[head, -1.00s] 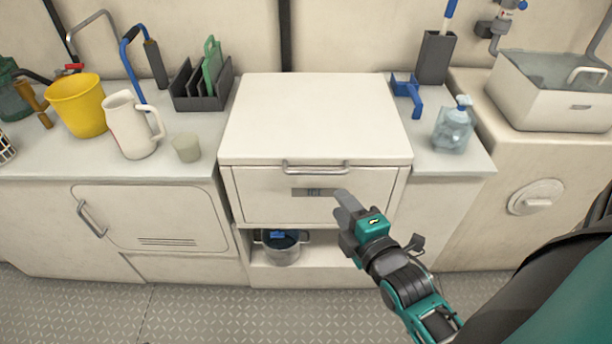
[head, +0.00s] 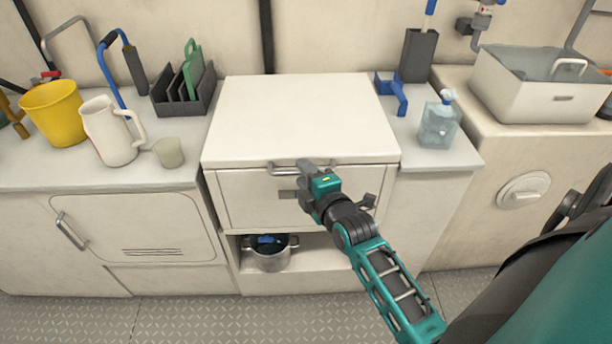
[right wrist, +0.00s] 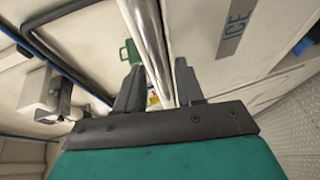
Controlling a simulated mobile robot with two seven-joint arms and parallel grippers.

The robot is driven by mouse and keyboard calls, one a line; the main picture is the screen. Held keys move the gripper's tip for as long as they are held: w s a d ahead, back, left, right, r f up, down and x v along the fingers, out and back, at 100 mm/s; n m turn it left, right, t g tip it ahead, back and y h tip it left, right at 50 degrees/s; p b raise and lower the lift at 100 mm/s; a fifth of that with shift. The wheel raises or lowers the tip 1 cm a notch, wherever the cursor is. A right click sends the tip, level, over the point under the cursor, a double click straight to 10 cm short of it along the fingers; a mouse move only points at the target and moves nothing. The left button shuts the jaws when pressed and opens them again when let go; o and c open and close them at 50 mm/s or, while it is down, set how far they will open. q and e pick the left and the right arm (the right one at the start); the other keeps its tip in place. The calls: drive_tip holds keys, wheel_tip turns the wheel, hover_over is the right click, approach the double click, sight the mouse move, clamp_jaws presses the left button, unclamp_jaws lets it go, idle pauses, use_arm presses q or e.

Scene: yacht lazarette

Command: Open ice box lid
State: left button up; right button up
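The ice box (head: 250,205) is a white cabinet in the middle of the head view, its flat white lid (head: 300,115) lying closed on top. A metal bar handle (head: 283,169) runs along the lid's front edge. My right gripper (head: 306,182) is at the right part of this handle and hides some of it. In the right wrist view, the handle bar (right wrist: 147,40) passes between the open fingers of my right gripper (right wrist: 160,80). The ICE label (right wrist: 236,25) shows beside the bar. My left gripper is out of view.
A blue bracket (head: 393,92) and a clear bottle (head: 438,124) stand right of the lid. A dark rack (head: 185,98), a white jug (head: 108,135) and a cup (head: 169,152) stand left. A pot (head: 270,254) sits on the shelf below. The lid top is clear.

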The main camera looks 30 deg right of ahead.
clamp_jaws()
idle(0.6)
